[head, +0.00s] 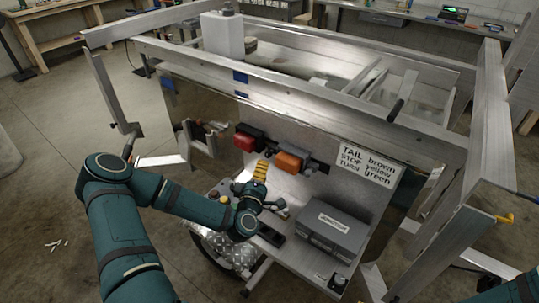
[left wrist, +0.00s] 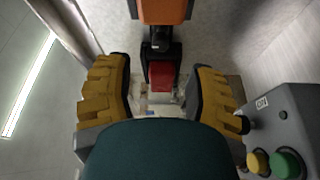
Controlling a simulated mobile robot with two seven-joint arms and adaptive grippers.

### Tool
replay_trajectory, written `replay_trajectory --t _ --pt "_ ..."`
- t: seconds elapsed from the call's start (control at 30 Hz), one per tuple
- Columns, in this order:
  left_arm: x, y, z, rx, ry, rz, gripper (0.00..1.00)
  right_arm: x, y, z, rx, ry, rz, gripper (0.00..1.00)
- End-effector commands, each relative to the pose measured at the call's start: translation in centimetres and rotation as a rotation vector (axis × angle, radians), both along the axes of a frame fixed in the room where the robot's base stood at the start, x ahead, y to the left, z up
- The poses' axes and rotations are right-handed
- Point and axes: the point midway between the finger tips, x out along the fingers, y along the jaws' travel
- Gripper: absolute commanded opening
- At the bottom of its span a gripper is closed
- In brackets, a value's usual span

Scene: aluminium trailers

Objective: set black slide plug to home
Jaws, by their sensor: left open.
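In the left wrist view, a black part (left wrist: 160,50) that looks like the plug sits between an orange block (left wrist: 163,11) and a red block (left wrist: 161,75). In the head view, dark fittings lie between the red block (head: 248,138) and the orange block (head: 290,161) on the trailer panel. I cannot tell there which is the slide plug. My left gripper (head: 262,186) is just below these blocks. Its yellow fingers stand apart in the wrist view (left wrist: 161,84), either side of the red block and touching nothing that I can see. My right gripper is out of view.
A grey case (head: 330,231) stands right of the gripper. A grey box with green and yellow buttons (left wrist: 285,130) is close to the right finger in the wrist view. Aluminium rails (head: 300,86) cross above the panel. A wiring label (head: 367,165) is at right.

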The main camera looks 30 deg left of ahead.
Motion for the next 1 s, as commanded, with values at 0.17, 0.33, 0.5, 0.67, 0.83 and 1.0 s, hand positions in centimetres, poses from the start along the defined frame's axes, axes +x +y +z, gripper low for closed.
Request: replay_trajectory --t 0.17,0.33,0.5,0.67,0.83,1.0 --pt "3.5 1.1 0.1 0.001 -0.001 0.001 0.54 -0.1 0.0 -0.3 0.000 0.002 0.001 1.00" --pt "6.1 1.9 0.1 0.000 0.000 0.000 0.54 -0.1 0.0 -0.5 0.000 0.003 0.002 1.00" --pt "7.7 2.4 0.1 0.000 0.001 0.000 0.54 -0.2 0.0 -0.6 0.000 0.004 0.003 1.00" --pt "8.3 2.6 0.2 0.000 0.001 -0.002 0.54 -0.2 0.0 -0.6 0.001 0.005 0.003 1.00" --pt "8.3 2.6 0.2 -0.001 0.002 -0.002 0.54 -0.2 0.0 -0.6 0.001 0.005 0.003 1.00" --pt "8.3 2.6 0.2 0.000 0.003 -0.002 0.22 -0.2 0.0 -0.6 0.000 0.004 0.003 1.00"
